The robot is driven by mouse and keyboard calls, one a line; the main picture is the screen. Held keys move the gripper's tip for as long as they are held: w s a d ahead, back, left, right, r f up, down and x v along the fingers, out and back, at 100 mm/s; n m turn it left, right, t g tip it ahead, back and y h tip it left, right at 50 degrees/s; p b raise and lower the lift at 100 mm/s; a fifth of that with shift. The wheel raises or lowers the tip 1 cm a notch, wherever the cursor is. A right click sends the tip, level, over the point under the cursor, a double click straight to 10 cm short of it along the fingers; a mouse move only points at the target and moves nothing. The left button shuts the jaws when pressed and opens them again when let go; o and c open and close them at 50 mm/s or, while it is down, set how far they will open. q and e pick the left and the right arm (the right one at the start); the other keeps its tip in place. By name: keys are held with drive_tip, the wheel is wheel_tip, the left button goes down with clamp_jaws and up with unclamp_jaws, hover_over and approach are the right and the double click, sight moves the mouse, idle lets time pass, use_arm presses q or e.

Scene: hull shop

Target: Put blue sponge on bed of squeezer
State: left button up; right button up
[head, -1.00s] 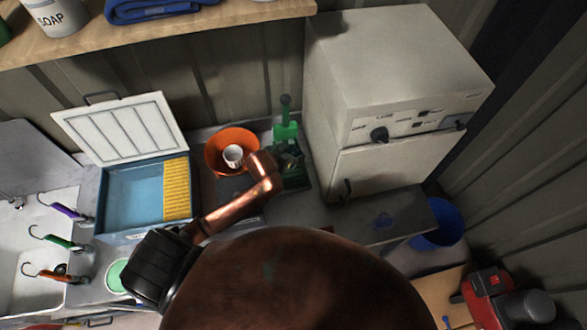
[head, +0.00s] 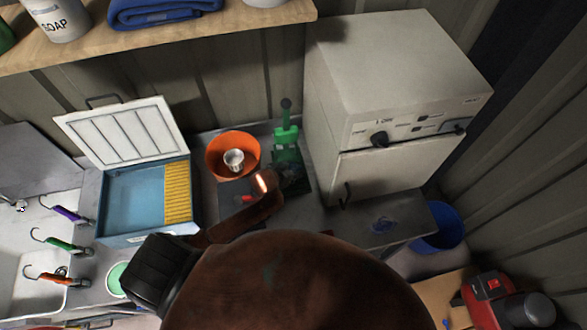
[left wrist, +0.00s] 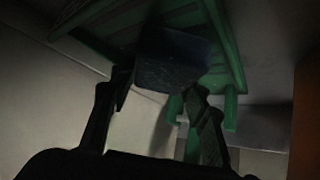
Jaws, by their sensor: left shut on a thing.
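The green squeezer (head: 287,141) stands on the counter beside the white cabinet in the head view. Its green frame (left wrist: 228,50) also fills the upper part of the left wrist view. The blue sponge (left wrist: 172,62) looks dark in that view. My left gripper (left wrist: 160,82) is shut on it, one finger on each side, with the sponge close to the squeezer frame. Whether the sponge touches the bed is too dark to tell. In the head view the sponge cannot be made out and my arm reaches to the squeezer's base. My right gripper is not in view.
An orange bowl (head: 218,145) with a metal cup (head: 233,160) stands left of the squeezer. The white cabinet (head: 390,180) is close on its right. A blue open box (head: 120,237) stands farther left, near the sink. A shelf (head: 250,22) overhangs the back.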

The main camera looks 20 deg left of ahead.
use_arm(q)
drive_tip(key=o, duration=0.7)
drive_tip(key=shift+c, duration=0.2)
drive_tip(key=shift+s+r, duration=0.1)
drive_tip(key=shift+r, duration=0.1)
drive_tip(key=v, duration=1.1)
drive_tip(key=shift+s+r, duration=0.2)
drive_tip(key=shift+r, duration=0.1)
drive_tip(key=shift+a, duration=0.1)
